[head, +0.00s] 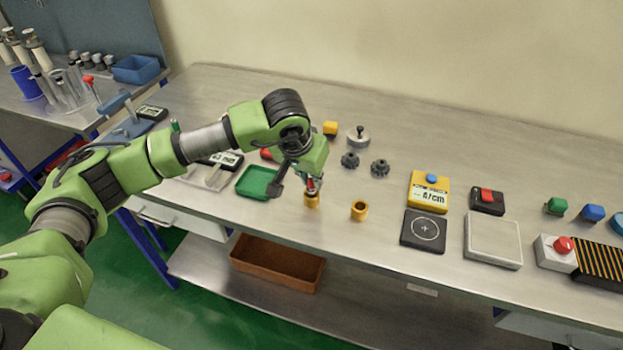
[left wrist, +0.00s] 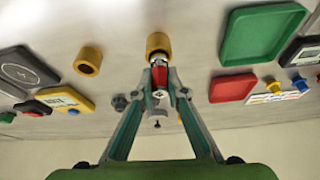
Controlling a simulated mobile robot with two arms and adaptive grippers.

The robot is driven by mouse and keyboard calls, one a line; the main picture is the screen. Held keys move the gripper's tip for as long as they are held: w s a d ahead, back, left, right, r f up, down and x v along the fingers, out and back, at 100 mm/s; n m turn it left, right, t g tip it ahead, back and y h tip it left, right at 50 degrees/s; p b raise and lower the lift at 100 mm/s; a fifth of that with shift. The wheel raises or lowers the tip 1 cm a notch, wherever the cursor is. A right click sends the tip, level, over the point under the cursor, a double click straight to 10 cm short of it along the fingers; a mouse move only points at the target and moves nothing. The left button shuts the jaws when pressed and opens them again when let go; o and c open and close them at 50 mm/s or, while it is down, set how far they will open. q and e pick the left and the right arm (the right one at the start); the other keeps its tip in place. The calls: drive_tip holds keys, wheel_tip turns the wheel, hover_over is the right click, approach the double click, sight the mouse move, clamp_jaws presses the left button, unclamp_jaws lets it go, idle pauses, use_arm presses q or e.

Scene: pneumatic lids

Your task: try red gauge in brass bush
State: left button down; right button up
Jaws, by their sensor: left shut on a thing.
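My left gripper (head: 310,181) is shut on the red gauge and points down at the table. In the left wrist view the red gauge (left wrist: 161,79) sits between the fingertips (left wrist: 160,90), with a silver end toward a brass bush (left wrist: 158,40). This bush (head: 312,201) stands on the table directly under the gauge in the head view. The silver end meets or overlaps the bush's opening; I cannot tell how far in it is. A second brass bush (head: 359,210) stands to the right, its hole empty, and also shows in the left wrist view (left wrist: 88,60).
A green tray (head: 258,196) lies left of the gripper. Two dark knobbed parts (head: 380,168) and a metal lidded piece (head: 358,137) stand behind. A yellow meter (head: 429,192) and a black pad (head: 423,231) lie right. The table between the second bush and pad is clear.

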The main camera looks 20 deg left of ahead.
use_arm(q)
drive_tip(key=shift+r+p, duration=0.3)
drive_tip(key=shift+r, duration=0.5)
drive_tip(key=shift+r+p, duration=0.8)
drive_tip(key=shift+r, duration=1.6)
